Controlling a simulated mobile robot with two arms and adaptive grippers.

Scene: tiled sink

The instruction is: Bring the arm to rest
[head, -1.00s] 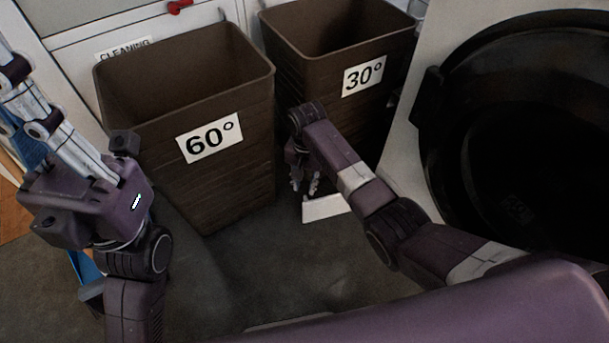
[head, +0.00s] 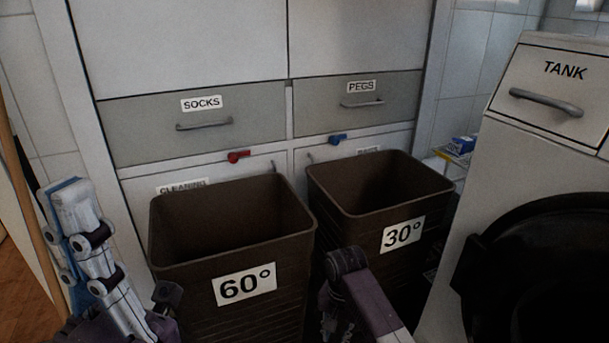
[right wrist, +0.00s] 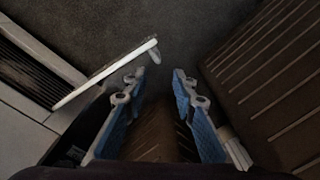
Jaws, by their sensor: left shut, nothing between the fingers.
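My left gripper (head: 72,200) points upward at the left edge of the head view. Its pale fingers with blue pads are together and hold nothing. My right arm (head: 365,305) reaches in front of the bin marked 30°, with its hand low at the bottom edge and mostly cut off. In the right wrist view my right gripper (right wrist: 158,80) points down toward the dark floor. Its two blue-padded fingers stand apart with nothing between them.
The brown 60° bin (head: 290,235) and brown 30° bin (head: 430,195) stand before drawers labelled SOCKS and PEGS. A machine with a TANK drawer (head: 520,110) and round black door is at the right. A white bar (right wrist: 105,75) lies beside the right fingers.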

